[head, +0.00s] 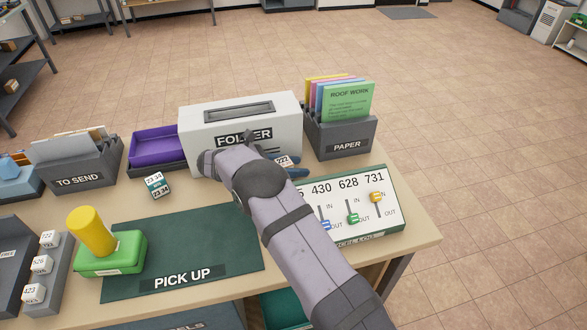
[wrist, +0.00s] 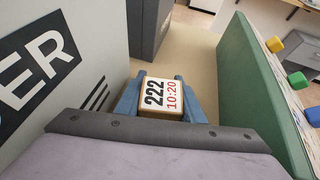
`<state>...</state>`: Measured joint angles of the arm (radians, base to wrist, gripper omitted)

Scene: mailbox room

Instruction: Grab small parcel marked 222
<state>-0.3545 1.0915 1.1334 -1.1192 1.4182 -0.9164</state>
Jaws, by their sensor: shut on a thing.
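The small parcel marked 222 (wrist: 161,97) has a white label with "222" in black and "10:20" in red. In the wrist view it sits between the two blue fingers of my gripper (wrist: 160,92), which are shut on it. In the head view the parcel (head: 283,161) shows only partly, just right of my arm's end. There my gripper (head: 290,169) is mostly hidden behind my own arm, in front of the white folder box and beside the number board. I cannot tell whether the parcel touches the table.
The white folder box (head: 285,115) stands close behind my gripper. The grey paper holder (head: 340,138) is to the right, the slider board (head: 383,218) at front right. A small box marked 23 34 (head: 157,186) and the green pick-up mat (head: 222,235) lie left of my arm.

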